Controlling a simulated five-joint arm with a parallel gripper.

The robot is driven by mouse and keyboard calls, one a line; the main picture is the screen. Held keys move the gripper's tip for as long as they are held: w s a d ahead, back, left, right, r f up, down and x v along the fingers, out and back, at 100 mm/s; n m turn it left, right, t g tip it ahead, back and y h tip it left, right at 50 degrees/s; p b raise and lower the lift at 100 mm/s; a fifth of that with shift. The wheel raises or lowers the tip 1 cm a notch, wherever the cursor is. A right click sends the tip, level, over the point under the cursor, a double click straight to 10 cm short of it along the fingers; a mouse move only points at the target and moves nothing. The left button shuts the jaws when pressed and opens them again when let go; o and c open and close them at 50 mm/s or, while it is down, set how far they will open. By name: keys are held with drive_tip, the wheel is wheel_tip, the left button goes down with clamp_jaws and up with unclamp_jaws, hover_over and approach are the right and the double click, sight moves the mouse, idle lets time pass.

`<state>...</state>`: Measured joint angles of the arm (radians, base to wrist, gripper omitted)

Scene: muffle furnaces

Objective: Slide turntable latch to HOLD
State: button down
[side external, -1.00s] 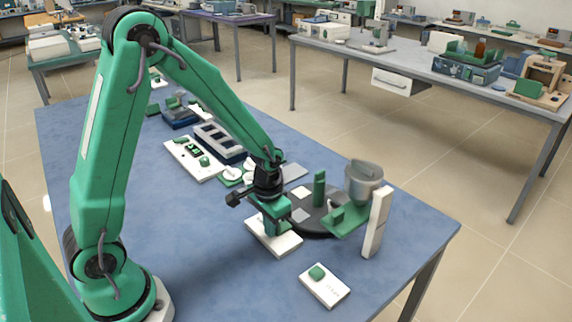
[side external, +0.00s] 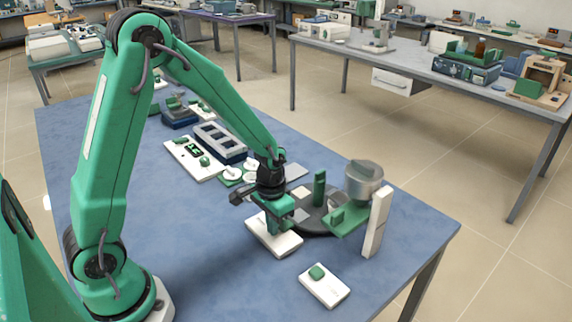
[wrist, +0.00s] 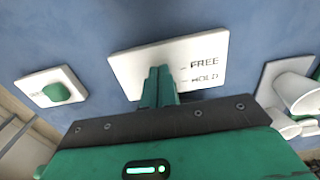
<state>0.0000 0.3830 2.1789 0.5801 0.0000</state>
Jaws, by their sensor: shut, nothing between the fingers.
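The white latch plate (side external: 262,243) lies on the blue bench top in front of the dark round turntable (side external: 310,226). In the wrist view the plate (wrist: 130,65) carries the printed words FREE and HOLD, with a short mark beside each. My gripper (side external: 277,230) is over the plate, pointing down. In the wrist view its green fingers (wrist: 160,82) are together, with nothing seen between them, and reach onto the plate left of the marks. The latch slider is not distinguishable; my fingers cover that part of the plate. I cannot tell whether they touch it.
A grey cup (side external: 363,182) on a green bracket and a white post (side external: 376,225) stand right of the turntable. A white plate with a green button (side external: 318,272) lies in front. A slotted tray (side external: 220,142) lies behind. The bench's front left is clear.

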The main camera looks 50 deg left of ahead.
drive_tip(key=shift+r, duration=0.15)
wheel_tip(320, 180, up, 7)
idle(1.0)
idle(0.4)
drive_tip(key=s+r+t, duration=0.5)
drive_tip(key=s+r, duration=0.9)
drive_tip(key=r, duration=0.1)
drive_tip(key=shift+t, duration=0.3)
